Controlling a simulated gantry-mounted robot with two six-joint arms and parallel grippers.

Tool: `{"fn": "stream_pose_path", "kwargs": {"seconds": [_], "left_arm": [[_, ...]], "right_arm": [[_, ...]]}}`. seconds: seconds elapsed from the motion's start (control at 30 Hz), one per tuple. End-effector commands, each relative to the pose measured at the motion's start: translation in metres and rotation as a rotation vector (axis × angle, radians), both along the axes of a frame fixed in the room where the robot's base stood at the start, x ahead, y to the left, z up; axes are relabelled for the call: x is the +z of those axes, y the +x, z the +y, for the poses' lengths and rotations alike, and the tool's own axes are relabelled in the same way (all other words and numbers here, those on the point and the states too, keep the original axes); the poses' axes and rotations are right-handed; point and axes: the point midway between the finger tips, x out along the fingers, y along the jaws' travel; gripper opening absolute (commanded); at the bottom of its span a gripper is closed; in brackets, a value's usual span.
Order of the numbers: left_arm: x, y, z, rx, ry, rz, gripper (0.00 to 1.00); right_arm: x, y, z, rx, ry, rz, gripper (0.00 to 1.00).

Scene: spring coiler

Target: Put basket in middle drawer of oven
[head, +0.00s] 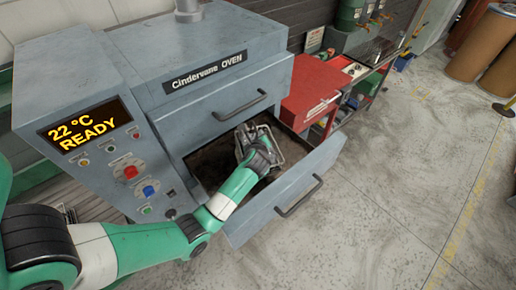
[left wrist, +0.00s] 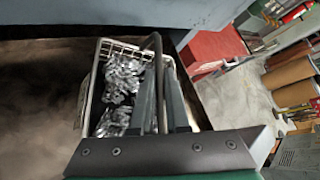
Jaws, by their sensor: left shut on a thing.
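The grey Cindervane oven (head: 165,75) has one drawer (head: 290,190) pulled out below a shut upper front with its own handle. A wire basket (head: 291,150) holding shiny silvery pieces is within the opening of the pulled-out drawer; it also shows in the left wrist view (left wrist: 108,52). My left gripper (head: 250,140) reaches into the drawer from above. In the left wrist view its fingers (left wrist: 157,85) are shut on the basket's dark handle. I cannot tell whether the basket's underside touches the drawer floor. My right gripper is not in view.
The oven's control panel (head: 110,150) reads 22 °C READY, beside my left arm. A red cabinet (head: 312,90) stands behind the drawer. Brown drums (head: 478,55) stand at the far right. The concrete floor (head: 400,190) right of the drawer is clear.

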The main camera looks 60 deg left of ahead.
Motion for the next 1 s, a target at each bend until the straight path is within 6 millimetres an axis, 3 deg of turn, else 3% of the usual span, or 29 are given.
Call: {"fn": "stream_pose_path", "kwargs": {"seconds": [0.33,0.57,0.8,1.0], "left_arm": [[-0.029,-0.001,0.0,-0.001,0.003,-0.001,0.0],[-0.034,-0.001,0.0,0.0,0.002,-0.001,0.0],[-0.066,-0.001,0.0,-0.001,0.002,0.001,0.0],[-0.068,-0.001,0.0,-0.001,0.003,-0.002,0.0]], "right_arm": [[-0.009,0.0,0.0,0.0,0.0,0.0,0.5],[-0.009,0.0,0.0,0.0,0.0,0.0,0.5],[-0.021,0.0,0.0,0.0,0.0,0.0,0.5],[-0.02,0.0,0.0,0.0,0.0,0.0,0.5]]}}
